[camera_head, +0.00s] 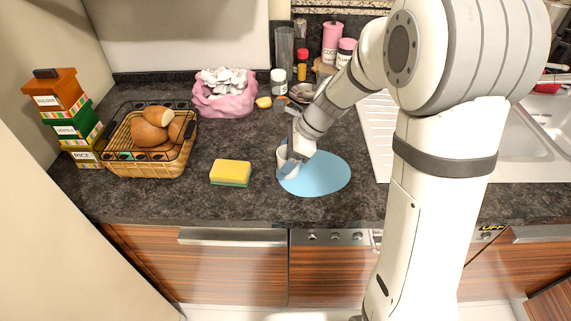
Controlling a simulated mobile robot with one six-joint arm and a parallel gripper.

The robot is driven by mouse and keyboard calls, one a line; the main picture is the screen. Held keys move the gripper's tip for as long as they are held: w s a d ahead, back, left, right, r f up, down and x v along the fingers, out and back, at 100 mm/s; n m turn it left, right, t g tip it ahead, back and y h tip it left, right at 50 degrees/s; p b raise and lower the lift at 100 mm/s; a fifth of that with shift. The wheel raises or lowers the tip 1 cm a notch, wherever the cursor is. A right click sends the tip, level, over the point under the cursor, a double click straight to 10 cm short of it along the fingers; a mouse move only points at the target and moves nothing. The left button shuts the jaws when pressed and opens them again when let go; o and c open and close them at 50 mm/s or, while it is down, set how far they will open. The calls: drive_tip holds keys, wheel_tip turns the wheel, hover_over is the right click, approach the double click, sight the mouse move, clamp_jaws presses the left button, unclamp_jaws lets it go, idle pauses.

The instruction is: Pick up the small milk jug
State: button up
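A small white vessel, which looks like the milk jug (286,170), stands at the left edge of a flat light-blue patch (328,178) on the dark counter. It appears upright. My gripper (291,152) is right at the jug's top, coming down from the upper right. One dark finger shows near the rim. The fingertips are small and partly hidden by the gripper body and the jug, so I cannot tell whether they touch it or how far they are open.
A yellow-green sponge (230,173) lies left of the jug. A wire basket of bread (150,165) and stacked boxes (70,125) stand farther left. A pink bag (224,98), jars (278,82) and bottles are behind. The sink drainboard (376,130) is right. The counter's front edge is close.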

drive_tip(key=c, duration=1)
